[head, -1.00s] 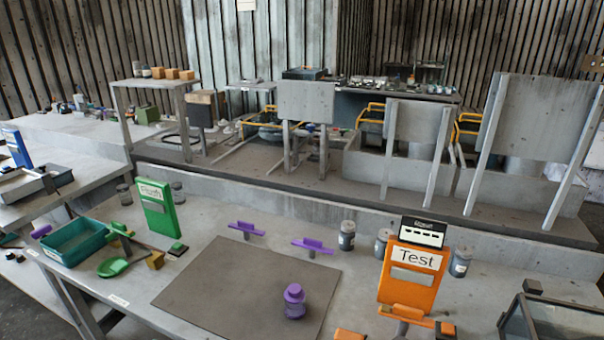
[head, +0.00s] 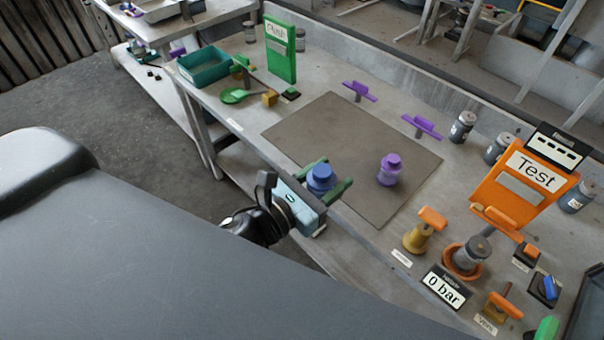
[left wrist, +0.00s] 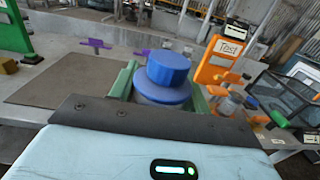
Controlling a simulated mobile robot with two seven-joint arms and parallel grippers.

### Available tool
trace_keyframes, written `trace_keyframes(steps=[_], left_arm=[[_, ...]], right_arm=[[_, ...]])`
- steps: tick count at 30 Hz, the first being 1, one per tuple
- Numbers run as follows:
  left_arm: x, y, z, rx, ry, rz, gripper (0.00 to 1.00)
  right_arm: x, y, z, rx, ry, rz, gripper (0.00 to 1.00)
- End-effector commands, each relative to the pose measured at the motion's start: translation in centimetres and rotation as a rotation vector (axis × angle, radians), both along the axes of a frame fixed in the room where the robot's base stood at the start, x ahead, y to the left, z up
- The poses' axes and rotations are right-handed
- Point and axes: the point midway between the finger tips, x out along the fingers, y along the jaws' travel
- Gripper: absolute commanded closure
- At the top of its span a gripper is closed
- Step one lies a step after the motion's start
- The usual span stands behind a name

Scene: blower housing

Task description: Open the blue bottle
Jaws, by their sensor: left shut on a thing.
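The blue bottle (head: 321,180) has a round blue cap on top. In the left wrist view the blue bottle (left wrist: 167,75) stands upright with the cap on, its lower body hidden by my gripper. My left gripper (head: 328,181) is shut on it, with a green finger on each side. In the head view it is over the front edge of the dark mat; I cannot tell whether it touches the mat. A purple bottle (head: 389,170) stands on the mat to its right. My right gripper is not in view.
The dark mat (head: 300,128) has free room at its back left. Purple holders (head: 422,127) stand behind it. An orange Test panel (head: 523,190), a yellow-orange valve (head: 424,230) and a gauge reading 0 bar (head: 446,288) stand at the right. A teal bin (head: 204,66) is at the far left.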

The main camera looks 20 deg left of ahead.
Motion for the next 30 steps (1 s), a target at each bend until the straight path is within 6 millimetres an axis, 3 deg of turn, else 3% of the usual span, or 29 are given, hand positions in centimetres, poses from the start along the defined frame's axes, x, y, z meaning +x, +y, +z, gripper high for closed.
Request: trace_keyframes(steps=[15,24,25,26,30], left_arm=[[2.3,-5.9,0.5,0.001,-0.003,-0.260,0.93],[2.5,-6.6,0.5,0.001,-0.001,-0.293,0.93],[2.5,-6.6,0.4,0.001,0.001,-0.293,1.00],[2.5,-6.6,0.4,0.001,0.001,-0.293,1.00],[2.5,-6.6,0.4,0.002,0.000,-0.292,1.00]], right_arm=[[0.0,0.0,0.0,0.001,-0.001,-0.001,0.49],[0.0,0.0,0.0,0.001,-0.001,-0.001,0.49],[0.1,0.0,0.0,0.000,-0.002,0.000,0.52],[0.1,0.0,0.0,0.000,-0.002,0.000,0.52],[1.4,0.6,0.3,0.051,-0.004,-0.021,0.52]])
